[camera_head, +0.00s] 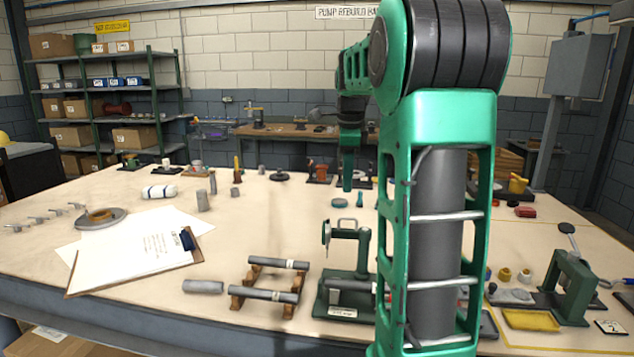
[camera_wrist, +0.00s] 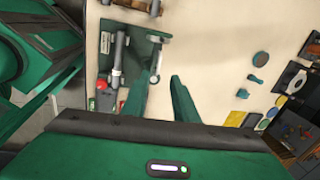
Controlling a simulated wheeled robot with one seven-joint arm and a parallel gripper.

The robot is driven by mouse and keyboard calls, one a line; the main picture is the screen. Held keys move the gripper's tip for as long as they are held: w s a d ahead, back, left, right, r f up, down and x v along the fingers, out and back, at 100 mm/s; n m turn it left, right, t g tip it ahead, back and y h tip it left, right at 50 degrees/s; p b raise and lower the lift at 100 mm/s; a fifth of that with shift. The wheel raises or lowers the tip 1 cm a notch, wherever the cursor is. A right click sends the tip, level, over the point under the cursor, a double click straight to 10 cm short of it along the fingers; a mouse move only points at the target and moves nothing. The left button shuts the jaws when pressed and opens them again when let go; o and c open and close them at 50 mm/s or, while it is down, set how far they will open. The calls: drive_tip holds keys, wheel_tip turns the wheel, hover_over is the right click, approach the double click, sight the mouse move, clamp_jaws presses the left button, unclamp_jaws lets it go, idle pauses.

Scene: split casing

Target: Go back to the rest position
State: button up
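My gripper (camera_head: 348,178) hangs above the far middle of the workbench (camera_head: 270,212) in the head view, fingers pointing down. In the wrist view my gripper (camera_wrist: 159,84) has its two green fingers apart, with bare bench top between them and nothing held. A green dial-gauge stand (camera_head: 346,268) stands on the bench left of my arm; it also shows in the wrist view (camera_wrist: 132,58), beyond the fingertips. My upright green arm hides part of the bench on the right in the head view.
A wooden cradle with grey rods (camera_head: 269,286), a loose grey cylinder (camera_head: 203,287) and a clipboard (camera_head: 135,252) lie at the front left. A green press frame (camera_head: 571,287) and a yellow tray (camera_head: 531,320) sit at the right. Bare bench lies around the middle left.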

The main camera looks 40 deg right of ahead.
drive_tip(key=s+a+f+n+y, duration=0.1)
drive_tip(key=s+a+f+n, duration=0.7)
drive_tip(key=s+a+n, duration=0.2)
drive_tip(key=s+a+f+n+g, duration=0.1)
drive_tip(key=s+a+f+n, duration=0.8)
drive_tip(key=s, duration=0.6)
drive_tip(key=shift+a+f+n+g+y, duration=0.3)
drive_tip(key=shift+a+n+y, duration=0.1)
drive_tip(key=shift+a+n, duration=0.5)
drive_tip(key=shift+d, duration=0.1)
drive_tip(key=shift+w+f, duration=0.25)
drive_tip(key=shift+w, duration=0.3)
